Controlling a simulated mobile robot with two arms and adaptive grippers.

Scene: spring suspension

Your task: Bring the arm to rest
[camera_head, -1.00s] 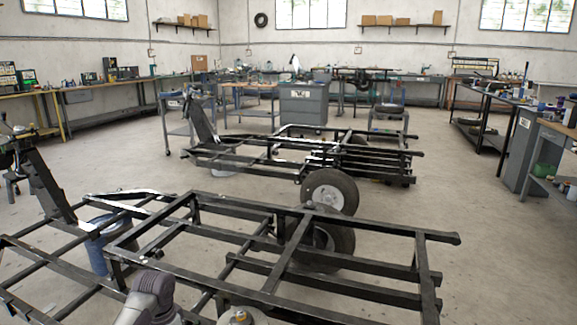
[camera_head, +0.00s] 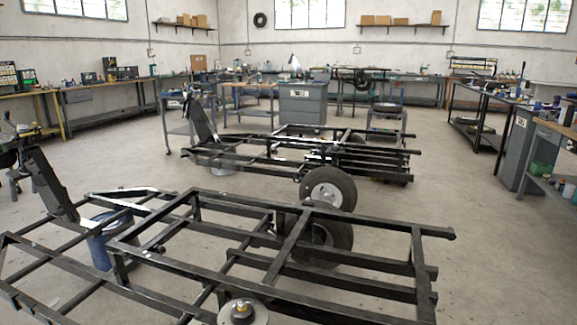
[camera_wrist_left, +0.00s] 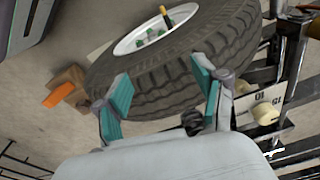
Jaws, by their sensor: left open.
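My left gripper (camera_wrist_left: 162,98) shows only in the left wrist view. Its two teal-padded fingers are spread wide and hold nothing. Beyond the fingertips is a black tyre on a white rim (camera_wrist_left: 155,28), with a yellow-tipped stud at its hub. I cannot tell whether the fingers touch the tyre. No arm of mine shows in the head view now, and my right gripper is in neither view.
A black tubular frame (camera_head: 350,284) fills the foreground, with wheels (camera_head: 328,190) beside it and a round metal disc (camera_head: 243,312) at the bottom. A second frame stands behind. Benches line the walls. Open floor (camera_head: 480,230) lies to the right.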

